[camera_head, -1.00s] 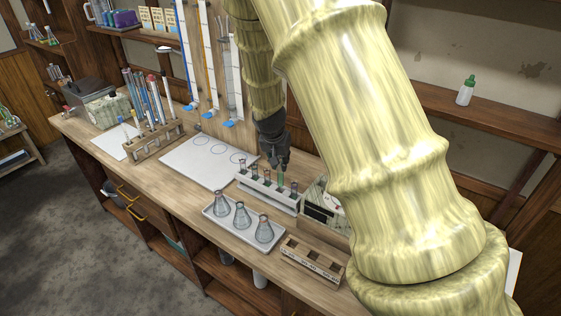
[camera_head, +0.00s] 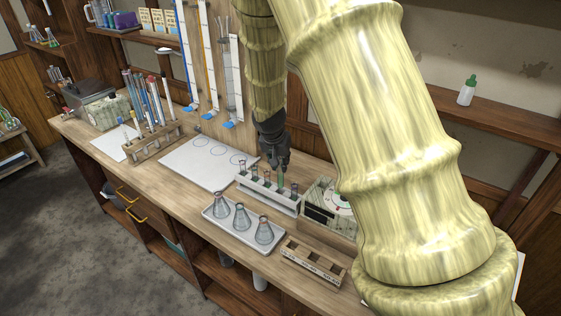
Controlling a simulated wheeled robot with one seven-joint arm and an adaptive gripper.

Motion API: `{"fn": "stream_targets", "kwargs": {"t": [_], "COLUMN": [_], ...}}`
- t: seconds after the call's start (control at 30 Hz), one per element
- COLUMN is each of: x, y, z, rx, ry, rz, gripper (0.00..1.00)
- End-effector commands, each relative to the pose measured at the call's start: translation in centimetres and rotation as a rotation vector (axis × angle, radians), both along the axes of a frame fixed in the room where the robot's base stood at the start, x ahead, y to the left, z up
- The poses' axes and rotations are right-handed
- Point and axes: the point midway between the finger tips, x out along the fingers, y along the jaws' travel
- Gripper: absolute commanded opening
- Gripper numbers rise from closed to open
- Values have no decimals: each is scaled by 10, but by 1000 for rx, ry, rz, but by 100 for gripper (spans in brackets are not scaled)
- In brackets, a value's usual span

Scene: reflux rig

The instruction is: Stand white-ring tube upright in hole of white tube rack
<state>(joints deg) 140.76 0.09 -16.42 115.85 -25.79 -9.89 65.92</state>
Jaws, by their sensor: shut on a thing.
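The white tube rack (camera_head: 268,199) stands on the bench, right of centre, with several small tubes in a row. My gripper (camera_head: 281,164) is over the rack, pointing down, and shut on a green tube (camera_head: 281,178). That tube looks roughly upright at the rack's row, between other tubes. I cannot tell whether its lower end is in a hole or just above or behind the rack. Tube rings are too small to read, so I cannot confirm a white ring on the held tube.
A white tray (camera_head: 212,226) with three flasks lies in front of the rack. An empty wooden rack (camera_head: 314,264) is at the bench's front edge. A box-like device (camera_head: 318,212) stands close right. A white board (camera_head: 190,170) lies left. A wooden rack (camera_head: 153,143) holds tall tubes.

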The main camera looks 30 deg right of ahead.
Motion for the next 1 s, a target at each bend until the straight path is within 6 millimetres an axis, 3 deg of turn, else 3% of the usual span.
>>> {"fn": "stream_targets", "kwargs": {"t": [1.0], "x": [0], "y": [0], "z": [-26], "rx": [0], "ry": [0], "rz": [1], "gripper": [0]}}
